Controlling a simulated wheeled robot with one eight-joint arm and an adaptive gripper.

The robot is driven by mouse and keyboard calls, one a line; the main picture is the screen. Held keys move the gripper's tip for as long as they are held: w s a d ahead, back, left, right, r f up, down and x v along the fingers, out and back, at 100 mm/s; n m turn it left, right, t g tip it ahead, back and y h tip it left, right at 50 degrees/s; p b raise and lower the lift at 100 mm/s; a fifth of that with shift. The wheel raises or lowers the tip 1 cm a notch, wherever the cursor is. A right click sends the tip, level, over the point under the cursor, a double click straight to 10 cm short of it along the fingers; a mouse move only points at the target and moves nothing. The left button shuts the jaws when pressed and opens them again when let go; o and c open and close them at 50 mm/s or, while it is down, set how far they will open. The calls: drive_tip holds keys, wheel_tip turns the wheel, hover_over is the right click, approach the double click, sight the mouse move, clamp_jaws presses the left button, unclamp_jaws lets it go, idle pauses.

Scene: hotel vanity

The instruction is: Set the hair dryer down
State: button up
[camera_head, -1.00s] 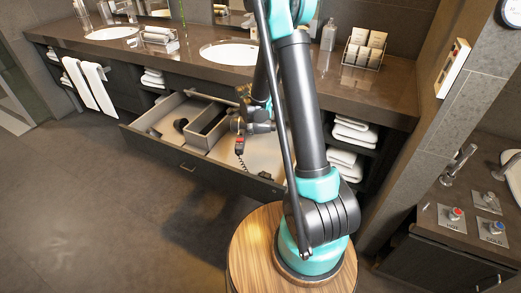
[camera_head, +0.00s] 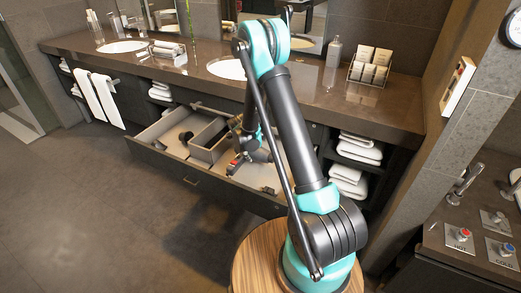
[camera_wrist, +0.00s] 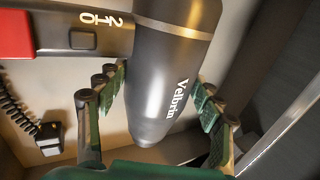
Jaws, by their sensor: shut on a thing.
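The hair dryer (camera_wrist: 172,75) is grey with a pale band and "Velbria" on its barrel. In the head view my gripper (camera_head: 243,158) is over the right part of the open drawer (camera_head: 185,181), with the dryer's red patch just showing. I cannot tell whether the dryer touches the drawer floor.
A black coiled cord (camera_wrist: 14,112) and a dark block (camera_wrist: 49,139) lie at the left in the wrist view. The drawer's left part has dividers and a dark round item (camera_head: 186,137). Folded towels (camera_head: 358,150) fill shelves to the right, under the counter (camera_head: 325,98).

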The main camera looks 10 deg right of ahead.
sight(253, 155)
wheel_tip(253, 155, down, 3)
drive_tip(key=shift+f, duration=0.1)
drive_tip(key=shift+w+d, duration=0.8)
drive_tip(key=shift+w, duration=0.25)
drive_tip(key=shift+w+d, duration=0.6)
drive_tip(key=shift+w, duration=0.25)
drive_tip(key=w+d, duration=0.2)
drive_tip(key=w, duration=0.1)
drive_tip(key=shift+s+f, duration=0.15)
drive_tip(key=shift+f, duration=0.45)
drive_tip(key=o, duration=1.7)
drive_tip(key=shift+f, duration=0.1)
drive_tip(key=shift+o, duration=0.2)
